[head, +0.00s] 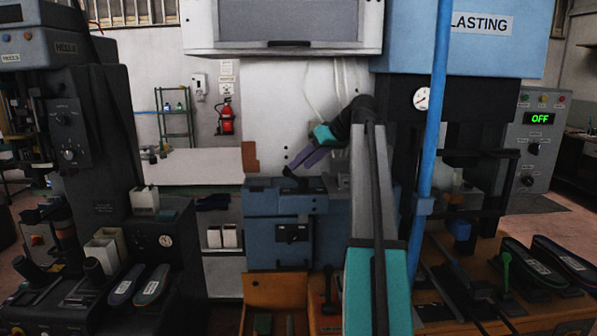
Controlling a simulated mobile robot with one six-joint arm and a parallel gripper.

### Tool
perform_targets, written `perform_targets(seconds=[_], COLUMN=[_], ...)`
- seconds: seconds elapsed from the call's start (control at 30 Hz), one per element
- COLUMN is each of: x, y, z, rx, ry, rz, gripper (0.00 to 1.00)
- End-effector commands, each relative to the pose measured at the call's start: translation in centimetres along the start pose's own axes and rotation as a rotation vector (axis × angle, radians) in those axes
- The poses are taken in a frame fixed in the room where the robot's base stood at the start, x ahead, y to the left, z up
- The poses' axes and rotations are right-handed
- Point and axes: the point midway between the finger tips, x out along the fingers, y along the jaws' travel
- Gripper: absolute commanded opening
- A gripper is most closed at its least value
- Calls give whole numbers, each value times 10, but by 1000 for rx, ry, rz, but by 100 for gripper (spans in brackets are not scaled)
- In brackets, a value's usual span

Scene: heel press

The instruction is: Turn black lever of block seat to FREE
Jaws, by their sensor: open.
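A blue-grey block seat (262,228) stands in the middle of the head view. A small black lever (292,234) sits on a dark plate on its front face; its label is too small to read, so its setting cannot be told. My arm rises from the bottom right, bends at the top and points down left. My gripper (291,172) is small and dark at the end of the purple link, just above the block's top, apart from the lever. It is open, and nothing shows in it.
An open wooden drawer (275,291) is below the block. A blue pole (433,140) stands upright right of my arm. A dark press (85,130) fills the left side. A wooden bench with insoles (535,268) is at right. A white cabinet (287,28) hangs above.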

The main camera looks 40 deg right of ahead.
Motion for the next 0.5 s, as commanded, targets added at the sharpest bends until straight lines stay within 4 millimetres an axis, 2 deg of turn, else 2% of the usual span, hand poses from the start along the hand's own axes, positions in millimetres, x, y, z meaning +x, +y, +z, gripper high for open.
perform_targets(seconds=[0.3,0.5], x=[-52,-76], y=[1,1], z=[0,0], rx=[-1,0], ry=[1,0], rz=[1,1], gripper=[42,42])
